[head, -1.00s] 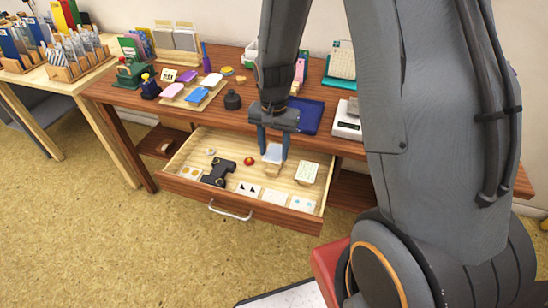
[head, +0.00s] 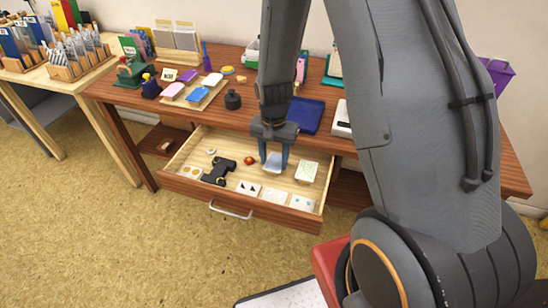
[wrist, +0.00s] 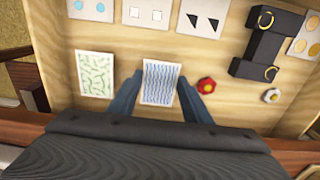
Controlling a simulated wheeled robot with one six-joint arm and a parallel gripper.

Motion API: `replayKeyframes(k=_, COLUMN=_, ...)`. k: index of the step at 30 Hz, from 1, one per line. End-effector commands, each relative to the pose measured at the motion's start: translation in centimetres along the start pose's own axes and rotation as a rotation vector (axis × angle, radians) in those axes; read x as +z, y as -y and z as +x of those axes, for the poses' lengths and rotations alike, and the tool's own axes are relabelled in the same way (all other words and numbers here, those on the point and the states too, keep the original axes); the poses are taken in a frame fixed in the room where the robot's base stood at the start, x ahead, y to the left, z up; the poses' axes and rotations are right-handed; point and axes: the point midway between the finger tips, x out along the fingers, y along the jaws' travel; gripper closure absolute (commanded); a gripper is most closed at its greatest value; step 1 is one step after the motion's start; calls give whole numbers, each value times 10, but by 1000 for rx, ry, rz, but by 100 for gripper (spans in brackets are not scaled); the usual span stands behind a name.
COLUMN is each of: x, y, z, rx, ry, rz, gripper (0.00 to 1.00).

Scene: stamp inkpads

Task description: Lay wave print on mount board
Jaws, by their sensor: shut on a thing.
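The wave print (wrist: 158,85), a pale card with blue wavy lines, is between the fingers of my gripper (wrist: 159,78) in the wrist view. In the head view my gripper (head: 274,164) is shut on the print (head: 273,163), inside the open drawer. The print is low near the drawer floor; I cannot tell whether it touches. A card with a green pattern (wrist: 95,74) lies to its left in the wrist view and also shows in the head view (head: 307,171). I cannot tell which thing is the mount board; a dark blue tray or board (head: 305,115) lies on the table.
The drawer (head: 245,207) also holds a red round item (wrist: 206,85), a black bridge-shaped item (wrist: 268,45) and several printed cards (wrist: 148,13). Its walls surround my gripper. On the table (head: 130,98) stand a rack of coloured pads (head: 190,96) and a dark round pot (head: 233,100).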

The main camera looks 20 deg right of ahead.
Motion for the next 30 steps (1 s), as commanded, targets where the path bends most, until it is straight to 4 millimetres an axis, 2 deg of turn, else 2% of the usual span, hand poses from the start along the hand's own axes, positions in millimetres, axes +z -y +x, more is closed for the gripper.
replayKeyframes(k=1, x=0, y=0, z=1, rx=0, ry=0, rz=0, gripper=54)
replayKeyframes(k=4, x=0, y=0, z=1, rx=0, ry=0, rz=0, gripper=37)
replayKeyframes(k=17, x=-1, y=0, z=-3, rx=-1, ry=-1, rz=0, gripper=37)
replayKeyframes(k=23, x=0, y=1, z=-32, rx=-2, ry=-3, rz=0, gripper=37)
replayKeyframes(k=30, x=11, y=4, z=-63, rx=-2, ry=-2, rz=-1, gripper=37)
